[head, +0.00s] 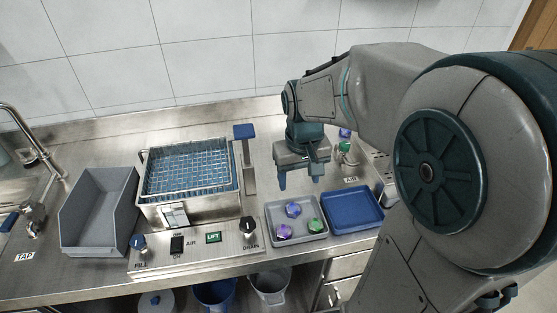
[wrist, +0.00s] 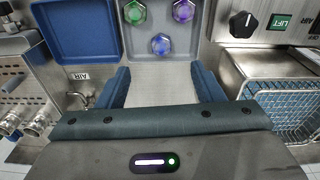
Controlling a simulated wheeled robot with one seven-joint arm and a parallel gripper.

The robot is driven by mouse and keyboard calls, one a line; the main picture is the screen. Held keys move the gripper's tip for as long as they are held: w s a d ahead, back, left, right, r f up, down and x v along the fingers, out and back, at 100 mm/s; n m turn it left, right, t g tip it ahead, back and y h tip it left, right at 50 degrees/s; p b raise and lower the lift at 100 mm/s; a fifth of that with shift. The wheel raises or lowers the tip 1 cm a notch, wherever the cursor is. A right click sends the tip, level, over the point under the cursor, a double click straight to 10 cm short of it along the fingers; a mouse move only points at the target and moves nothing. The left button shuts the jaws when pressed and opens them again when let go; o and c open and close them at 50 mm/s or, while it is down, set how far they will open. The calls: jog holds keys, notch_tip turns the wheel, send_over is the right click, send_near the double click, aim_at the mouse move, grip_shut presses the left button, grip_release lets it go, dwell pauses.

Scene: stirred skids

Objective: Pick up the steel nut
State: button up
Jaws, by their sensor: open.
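Three hexagonal nut-like pieces lie in a grey tray (head: 270,208), which also shows in the wrist view (wrist: 201,45). One is green (head: 313,226), one is purple (head: 284,231), and one is blue-violet (head: 293,210). In the wrist view they appear as green (wrist: 135,12), purple (wrist: 183,10) and blue-violet (wrist: 161,44). I cannot tell which of them is the steel nut; none looks plain grey. My gripper (head: 299,180) is open and empty, pointing down above the counter just behind the tray. Its fingers (wrist: 162,82) stand apart in the wrist view, with the blue-violet piece beyond them.
A blue tray (head: 353,211) stands right of the grey tray. A steel bath with a blue wire basket (head: 188,168) and a control panel (head: 195,247) stand left, with a grey bin (head: 97,212) further left. Air fittings (head: 345,150) stand behind the gripper.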

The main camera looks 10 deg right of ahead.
jog(key=w, duration=0.3)
jog(key=p, duration=0.2)
send_over(293, 208)
jog(key=shift+g, duration=0.4)
jog(key=f, duration=0.9)
jog(key=shift+w+f, duration=0.15)
jog(key=shift+w, duration=0.1)
jog(key=shift+s+f+p, duration=0.15)
jog(key=shift+f+p, duration=0.05)
jog(key=shift+f, duration=1.2)
jog(key=shift+s+f+p, duration=0.1)
jog(key=shift+f+p, duration=0.1)
jog(key=shift+f, duration=1.15)
jog(key=c, duration=1.1)
jog(key=shift+r, duration=0.15)
